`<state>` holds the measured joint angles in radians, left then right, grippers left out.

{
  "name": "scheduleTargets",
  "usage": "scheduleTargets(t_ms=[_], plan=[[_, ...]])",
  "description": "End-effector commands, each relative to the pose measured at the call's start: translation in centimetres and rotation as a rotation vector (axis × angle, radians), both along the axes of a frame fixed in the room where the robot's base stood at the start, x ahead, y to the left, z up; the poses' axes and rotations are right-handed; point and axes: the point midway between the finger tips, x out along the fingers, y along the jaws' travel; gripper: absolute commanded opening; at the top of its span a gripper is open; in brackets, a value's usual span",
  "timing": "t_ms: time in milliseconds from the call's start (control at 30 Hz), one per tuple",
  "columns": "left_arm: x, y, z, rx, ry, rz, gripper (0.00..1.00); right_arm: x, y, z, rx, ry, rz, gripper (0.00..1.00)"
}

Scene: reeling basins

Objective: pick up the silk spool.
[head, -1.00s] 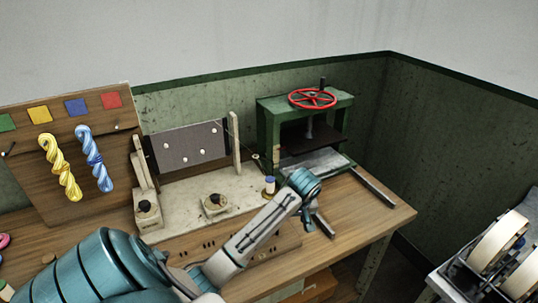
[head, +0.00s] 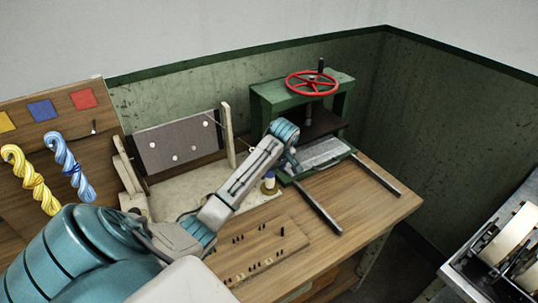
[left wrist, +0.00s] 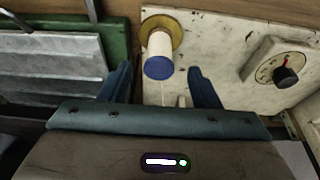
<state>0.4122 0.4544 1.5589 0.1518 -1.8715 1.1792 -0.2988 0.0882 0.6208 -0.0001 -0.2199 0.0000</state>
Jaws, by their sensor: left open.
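The silk spool (left wrist: 159,56) is a pale upright cylinder with a blue top on a round brass base. In the left wrist view it lies ahead of my left gripper (left wrist: 158,80), between the lines of its two teal fingers. The fingers are apart, with nothing held between them. In the head view the spool (head: 269,183) stands on the pale board just beside my left wrist. My left gripper's fingertips are mostly hidden there behind the wrist. My right gripper is not in view.
A green press (head: 300,100) with a red handwheel (head: 312,83) stands close on the right, its two rails reaching forward. A grey panel (head: 178,147) stands to the left. A dial (left wrist: 281,70) sits right of the spool.

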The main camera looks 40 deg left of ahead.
Motion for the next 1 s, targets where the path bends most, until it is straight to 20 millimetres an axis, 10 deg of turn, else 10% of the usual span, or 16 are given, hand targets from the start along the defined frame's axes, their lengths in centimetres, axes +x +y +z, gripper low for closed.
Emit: scheduleTargets(t_ms=[800, 1000], plan=[[0.7, 2.1, -6.0, 0.001, 0.0, -0.002, 0.57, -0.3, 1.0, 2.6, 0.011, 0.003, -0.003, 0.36], [0.7, 2.1, -5.9, 0.001, 0.0, -0.001, 0.19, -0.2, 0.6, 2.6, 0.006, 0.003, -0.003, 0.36]])
